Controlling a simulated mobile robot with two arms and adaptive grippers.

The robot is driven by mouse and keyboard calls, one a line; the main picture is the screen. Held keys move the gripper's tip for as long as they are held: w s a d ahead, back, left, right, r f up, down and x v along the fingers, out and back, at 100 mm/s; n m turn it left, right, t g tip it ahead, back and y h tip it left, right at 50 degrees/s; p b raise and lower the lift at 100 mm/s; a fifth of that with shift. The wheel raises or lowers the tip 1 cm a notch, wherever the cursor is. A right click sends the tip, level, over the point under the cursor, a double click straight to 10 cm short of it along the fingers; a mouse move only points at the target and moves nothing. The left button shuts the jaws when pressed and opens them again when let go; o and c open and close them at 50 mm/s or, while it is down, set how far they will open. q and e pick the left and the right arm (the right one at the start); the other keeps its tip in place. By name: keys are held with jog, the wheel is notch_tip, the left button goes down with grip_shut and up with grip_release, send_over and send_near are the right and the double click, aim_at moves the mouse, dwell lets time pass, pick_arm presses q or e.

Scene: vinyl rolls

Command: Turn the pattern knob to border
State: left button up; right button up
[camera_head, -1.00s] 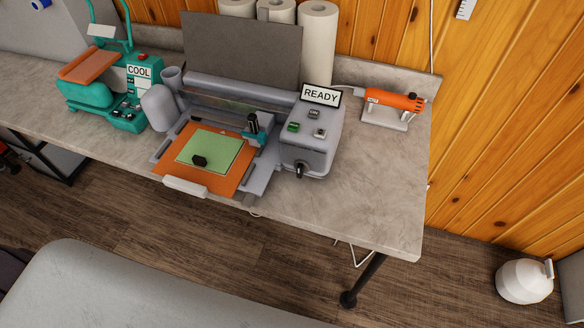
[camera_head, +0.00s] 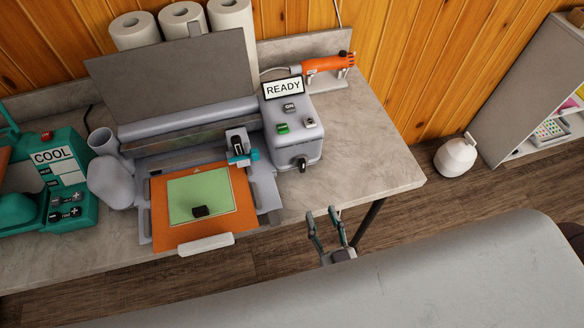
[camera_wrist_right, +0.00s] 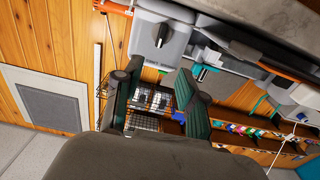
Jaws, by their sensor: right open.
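The black knob (camera_head: 302,164) is on the front of the grey control box (camera_head: 292,130) of the cutting machine. A small screen (camera_head: 283,88) on top of the box reads READY. The knob (camera_wrist_right: 162,35) also shows in the right wrist view, above the fingers, with a label strip beside it too small to read. My right gripper (camera_head: 322,212) is open and empty, in front of the table edge and below the knob, apart from it. Its two fingers (camera_wrist_right: 158,95) stand apart in the right wrist view. My left gripper is not in view.
The orange mat (camera_head: 242,222) with a green sheet lies at the machine's front. A teal press (camera_head: 60,190) marked COOL stands left. An orange tool (camera_head: 325,63) rests on a stand behind the box. The table (camera_head: 370,170) right of the box is clear.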

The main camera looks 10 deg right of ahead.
jog(key=p, duration=0.1)
send_near(304, 166)
jog(key=w, duration=0.4)
jog(key=w+p, duration=0.1)
jog(key=w, duration=0.2)
jog(key=shift+w+a, duration=0.2)
jog(key=shift+w, duration=0.2)
jog(key=shift+w+p, duration=0.3)
jog(key=shift+w, duration=0.15)
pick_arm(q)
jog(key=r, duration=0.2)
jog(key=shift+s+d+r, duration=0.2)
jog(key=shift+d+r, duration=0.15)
pick_arm(e)
jog(key=shift+f, duration=0.1)
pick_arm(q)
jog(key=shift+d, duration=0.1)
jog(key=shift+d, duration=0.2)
pick_arm(e)
grip_shut()
